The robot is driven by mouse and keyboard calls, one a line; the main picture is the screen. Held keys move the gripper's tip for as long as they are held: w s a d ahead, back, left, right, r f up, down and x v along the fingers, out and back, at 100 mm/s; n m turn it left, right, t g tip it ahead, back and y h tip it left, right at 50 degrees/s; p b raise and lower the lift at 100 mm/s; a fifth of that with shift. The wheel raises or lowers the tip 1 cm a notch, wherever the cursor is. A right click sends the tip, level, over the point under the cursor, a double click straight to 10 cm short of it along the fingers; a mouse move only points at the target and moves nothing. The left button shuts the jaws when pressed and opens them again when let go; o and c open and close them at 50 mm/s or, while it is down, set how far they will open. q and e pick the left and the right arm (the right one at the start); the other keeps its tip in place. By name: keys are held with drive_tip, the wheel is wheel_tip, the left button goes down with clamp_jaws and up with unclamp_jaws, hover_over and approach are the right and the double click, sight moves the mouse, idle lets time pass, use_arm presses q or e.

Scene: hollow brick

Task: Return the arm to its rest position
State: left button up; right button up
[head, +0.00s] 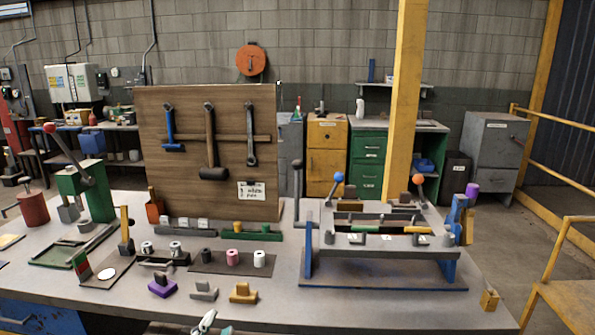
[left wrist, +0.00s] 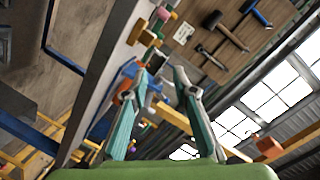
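My left gripper (head: 208,322) shows only in part at the bottom edge of the head view, in front of the workbench (head: 380,305). In the left wrist view my left gripper (left wrist: 160,84) has its two fingers spread apart, with nothing held between them. That view is strongly tilted, with the bench and its objects some way beyond the fingertips. My right gripper is in neither view.
A wooden tool board (head: 187,115) with hammers and a wrench stands at the back of the bench. A grey fixture with blue legs (head: 450,272) stands to the right. Small coloured blocks, including a purple one (head: 162,287) and a yellow one (head: 243,293), lie near the front.

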use_arm(q)
drive_tip(key=s+a+f+n+g+y, duration=0.1)
drive_tip(key=s+a+f+n+g, duration=0.15)
drive_tip(key=s+f, duration=0.4)
drive_tip(key=s+a+f+n+g, duration=0.25)
drive_tip(key=s+f+g, duration=0.2)
drive_tip(key=f, duration=0.35)
drive_tip(key=s+f+n+g, duration=0.2)
drive_tip(key=s+f+g, duration=0.1)
drive_tip(key=s, duration=0.5)
drive_tip(key=s+f+n+g, duration=0.2)
drive_tip(key=s+f+g, duration=0.15)
drive_tip(key=s, duration=0.55)
drive_tip(key=s+f+x, duration=0.1)
drive_tip(key=s+x, duration=0.2)
drive_tip(key=x, duration=0.9)
drive_tip(key=s+d+x, duration=0.1)
drive_tip(key=s+x, duration=0.2)
drive_tip(key=x, duration=1)
drive_tip(key=s+a+f+g, duration=0.1)
drive_tip(key=s+a+f, duration=0.1)
drive_tip(key=s+f, duration=1.5)
drive_tip(key=shift+s+a+f+m+g, duration=0.2)
drive_tip(key=shift+a+m+g, duration=0.1)
drive_tip(key=shift+g, duration=0.05)
